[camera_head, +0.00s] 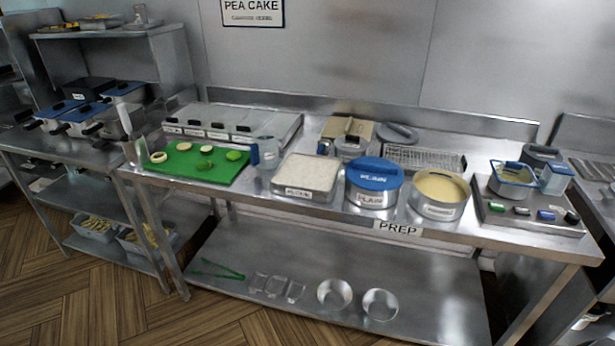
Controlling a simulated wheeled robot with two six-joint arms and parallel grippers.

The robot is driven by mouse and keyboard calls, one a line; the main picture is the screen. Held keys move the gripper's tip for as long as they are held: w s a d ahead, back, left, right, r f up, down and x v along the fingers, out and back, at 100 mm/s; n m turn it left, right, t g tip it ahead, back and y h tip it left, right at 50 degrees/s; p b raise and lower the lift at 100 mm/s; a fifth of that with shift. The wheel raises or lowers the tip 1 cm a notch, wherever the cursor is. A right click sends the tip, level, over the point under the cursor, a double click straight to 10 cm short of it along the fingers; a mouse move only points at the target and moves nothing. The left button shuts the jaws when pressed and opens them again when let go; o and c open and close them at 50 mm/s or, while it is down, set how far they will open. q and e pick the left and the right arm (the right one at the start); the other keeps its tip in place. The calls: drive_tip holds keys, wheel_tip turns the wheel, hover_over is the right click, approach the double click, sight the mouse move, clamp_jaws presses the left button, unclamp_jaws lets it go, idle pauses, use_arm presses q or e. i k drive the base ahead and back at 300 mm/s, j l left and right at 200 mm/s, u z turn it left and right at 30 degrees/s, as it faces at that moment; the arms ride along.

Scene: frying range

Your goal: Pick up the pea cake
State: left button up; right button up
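A green cutting board (180,171) lies on the steel prep table at the left. Several small round pieces lie on it: a pale yellowish ring (158,157), pale-topped rounds (184,146), and a green round (234,155) near the right edge. Another green round (204,165) lies near the middle, just below a pale-topped one. They are small, and I cannot tell for sure which is the pea cake. Neither of my grippers shows in the head view.
A clear jug (266,153) stands right of the board, then a tray of pale flour (307,175), a blue-lidded tub (374,174) and a batter pan (438,189). Fryers (84,117) stand at the left. A PEA CAKE sign (252,8) hangs above.

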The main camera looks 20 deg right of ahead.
sight(233, 155)
drive_tip(key=i+u, duration=0.2)
drive_tip(key=i, duration=0.75)
